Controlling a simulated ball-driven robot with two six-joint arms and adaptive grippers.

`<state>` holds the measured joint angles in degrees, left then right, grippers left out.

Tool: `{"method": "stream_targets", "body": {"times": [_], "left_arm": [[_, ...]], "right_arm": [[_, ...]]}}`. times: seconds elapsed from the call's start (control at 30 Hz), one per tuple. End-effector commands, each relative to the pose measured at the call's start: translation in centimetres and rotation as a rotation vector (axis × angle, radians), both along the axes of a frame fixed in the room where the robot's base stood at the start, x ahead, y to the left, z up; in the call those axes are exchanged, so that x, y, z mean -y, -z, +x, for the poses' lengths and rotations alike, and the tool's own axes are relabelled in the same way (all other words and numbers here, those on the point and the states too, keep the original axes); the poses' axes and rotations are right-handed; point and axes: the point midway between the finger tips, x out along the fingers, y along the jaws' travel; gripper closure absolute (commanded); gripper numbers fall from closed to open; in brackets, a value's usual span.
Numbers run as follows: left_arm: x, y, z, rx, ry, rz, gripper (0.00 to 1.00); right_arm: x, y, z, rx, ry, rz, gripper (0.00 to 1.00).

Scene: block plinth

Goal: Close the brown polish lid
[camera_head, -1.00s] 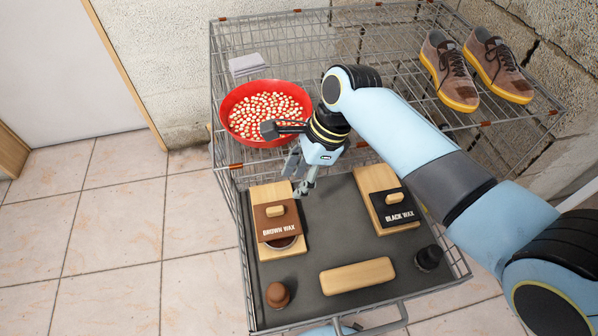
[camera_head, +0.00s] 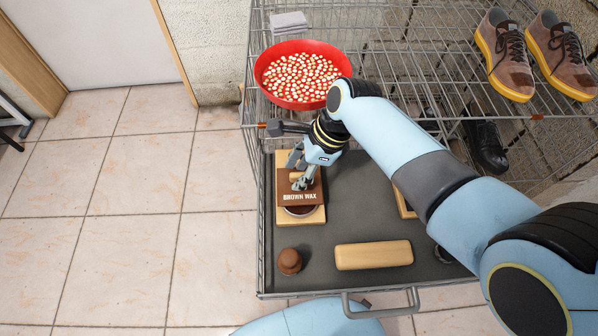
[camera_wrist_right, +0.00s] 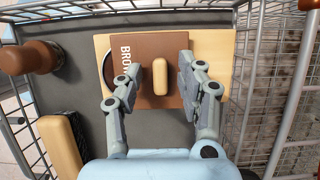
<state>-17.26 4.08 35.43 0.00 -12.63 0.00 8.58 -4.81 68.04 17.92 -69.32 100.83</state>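The brown polish lid (camera_head: 317,190), lettered BROWN WAX, lies on a light wooden block (camera_head: 315,219) on the dark tray. It leaves part of the round dark opening (camera_head: 300,211) uncovered on the near side. In the right wrist view the lid (camera_wrist_right: 155,46) carries a pale wooden knob (camera_wrist_right: 160,77). My right gripper (camera_head: 298,183) is over the lid. In the wrist view its open fingers (camera_wrist_right: 159,70) stand on either side of the knob, with a gap on each side. My left gripper is out of view.
A wooden brush-like block (camera_head: 373,255) and a brown knobbed item (camera_head: 289,261) lie near the tray's front. A red bowl (camera_head: 263,81) and shoes (camera_head: 505,55) are on the wire shelf behind. The tray's middle is clear.

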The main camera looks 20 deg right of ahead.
Motion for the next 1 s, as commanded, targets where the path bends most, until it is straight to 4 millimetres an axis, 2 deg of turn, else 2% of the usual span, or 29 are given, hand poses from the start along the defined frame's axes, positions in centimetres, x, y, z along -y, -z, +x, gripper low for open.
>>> {"method": "stream_targets", "body": {"times": [0.27, 0.6, 1.0], "left_arm": [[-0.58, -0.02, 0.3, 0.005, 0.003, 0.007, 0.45], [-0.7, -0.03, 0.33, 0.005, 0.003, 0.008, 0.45], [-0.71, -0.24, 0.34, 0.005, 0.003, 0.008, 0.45]], "right_arm": [[-0.1, 0.12, 0.08, 0.001, -0.001, 0.0, 0.62], [-0.07, 0.13, 0.06, 0.001, 0.0, 0.0, 1.0], [-0.1, 0.07, -0.11, 0.0, 0.0, 0.0, 1.0]]}}
